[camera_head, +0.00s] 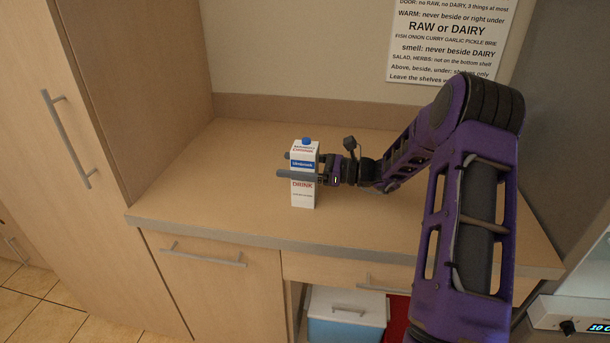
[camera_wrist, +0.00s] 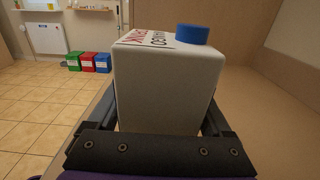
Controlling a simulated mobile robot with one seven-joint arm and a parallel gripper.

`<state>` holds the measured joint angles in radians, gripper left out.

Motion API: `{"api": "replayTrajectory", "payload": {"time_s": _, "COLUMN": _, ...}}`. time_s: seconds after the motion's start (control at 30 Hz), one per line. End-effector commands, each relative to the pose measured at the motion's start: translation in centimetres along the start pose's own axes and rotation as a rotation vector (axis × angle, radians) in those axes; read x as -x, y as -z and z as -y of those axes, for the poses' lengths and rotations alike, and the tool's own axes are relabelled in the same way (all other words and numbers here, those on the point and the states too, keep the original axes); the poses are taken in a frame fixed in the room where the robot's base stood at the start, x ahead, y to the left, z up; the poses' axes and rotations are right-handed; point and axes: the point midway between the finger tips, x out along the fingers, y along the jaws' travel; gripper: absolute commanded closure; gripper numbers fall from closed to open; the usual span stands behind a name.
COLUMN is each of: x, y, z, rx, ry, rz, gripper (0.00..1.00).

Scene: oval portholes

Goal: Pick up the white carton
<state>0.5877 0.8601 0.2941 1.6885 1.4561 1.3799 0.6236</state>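The white carton (camera_head: 304,196) with a blue cap and red and blue print stands upright on the wooden counter (camera_head: 235,205) in the head view. In the wrist view the carton (camera_wrist: 165,88) fills the middle, its blue cap at the top right. My gripper (camera_head: 300,166) reaches in level from the right, with one finger in front of the carton and one behind it. In the wrist view the fingers lie on both sides of the carton. I cannot tell whether they press on it or leave a small gap.
A tall wooden cabinet (camera_head: 135,90) borders the counter on the left. A sign (camera_head: 445,40) hangs on the back wall. A blue and white box (camera_head: 345,312) sits on an open shelf below. The counter around the carton is clear.

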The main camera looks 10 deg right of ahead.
Motion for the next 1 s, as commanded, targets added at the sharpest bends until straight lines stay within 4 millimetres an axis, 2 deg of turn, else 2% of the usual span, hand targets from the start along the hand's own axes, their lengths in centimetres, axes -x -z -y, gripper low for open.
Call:
{"api": "replayTrajectory", "payload": {"time_s": 0.03, "x": 0.0, "y": 0.0, "z": 0.0, "rx": 0.0, "ry": 0.0, "rz": 0.0, "gripper": 0.27}}
{"api": "replayTrajectory", "payload": {"time_s": 0.07, "x": 0.0, "y": 0.0, "z": 0.0, "rx": 0.0, "ry": 0.0, "rz": 0.0, "gripper": 0.32}}
{"api": "replayTrajectory", "payload": {"time_s": 0.43, "x": 0.0, "y": 0.0, "z": 0.0, "rx": 0.0, "ry": 0.0, "rz": 0.0, "gripper": 0.99}}
{"api": "replayTrajectory", "payload": {"time_s": 0.83, "x": 0.0, "y": -0.4, "z": 0.0, "rx": 0.002, "ry": 0.0, "rz": 0.002, "gripper": 1.0}}
{"api": "replayTrajectory", "payload": {"time_s": 1.0, "x": 0.0, "y": -2.6, "z": 0.0, "rx": 0.006, "ry": 0.0, "rz": 0.002, "gripper": 1.0}}
